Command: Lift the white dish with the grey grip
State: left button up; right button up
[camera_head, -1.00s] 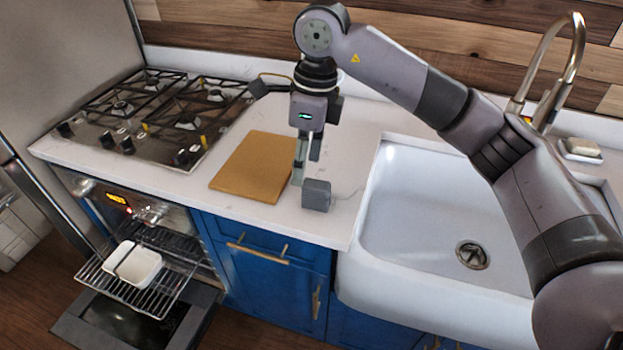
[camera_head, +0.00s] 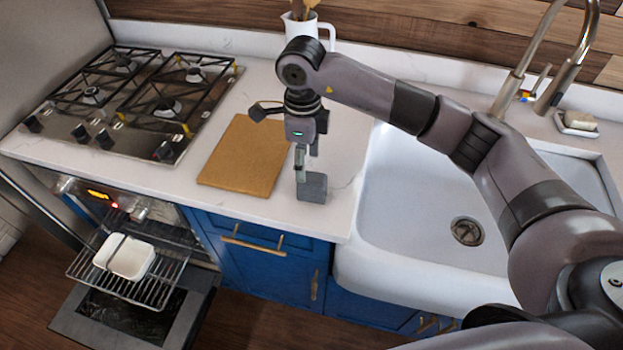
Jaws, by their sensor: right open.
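The white dish (camera_head: 131,258) sits on the pulled-out oven rack at the lower left. A narrow darker strip crosses it near its left side; I cannot tell if this is the grey grip. My right gripper (camera_head: 307,165) points down over the counter, right of the wooden board, well away from the dish. It is open, and I see nothing held in it. My left gripper is out of view.
The oven rack (camera_head: 150,290) stands out above the lowered oven door (camera_head: 75,325). The gas hob (camera_head: 135,100), wooden board (camera_head: 243,155), white jug (camera_head: 309,30) and sink (camera_head: 420,240) line the counter. Blue cabinets (camera_head: 260,265) stand right of the oven.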

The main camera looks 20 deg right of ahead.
aim_at(312, 187)
jog(key=shift+s+f, duration=0.1)
jog(key=shift+f, duration=0.4)
jog(key=shift+s+f+p, duration=0.1)
jog(key=shift+f+p, duration=0.25)
jog(key=shift+p, duration=0.2)
jog(key=f+p, duration=0.2)
jog(key=f, duration=0.1)
jog(key=shift+s+f, duration=0.2)
jog(key=shift+f, duration=0.5)
jog(key=c, duration=0.4)
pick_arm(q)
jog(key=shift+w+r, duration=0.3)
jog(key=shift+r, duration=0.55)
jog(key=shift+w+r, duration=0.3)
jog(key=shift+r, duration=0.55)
pick_arm(e)
jog(key=c, duration=0.9)
jog(key=shift+o, duration=0.2)
jog(key=shift+r, duration=0.1)
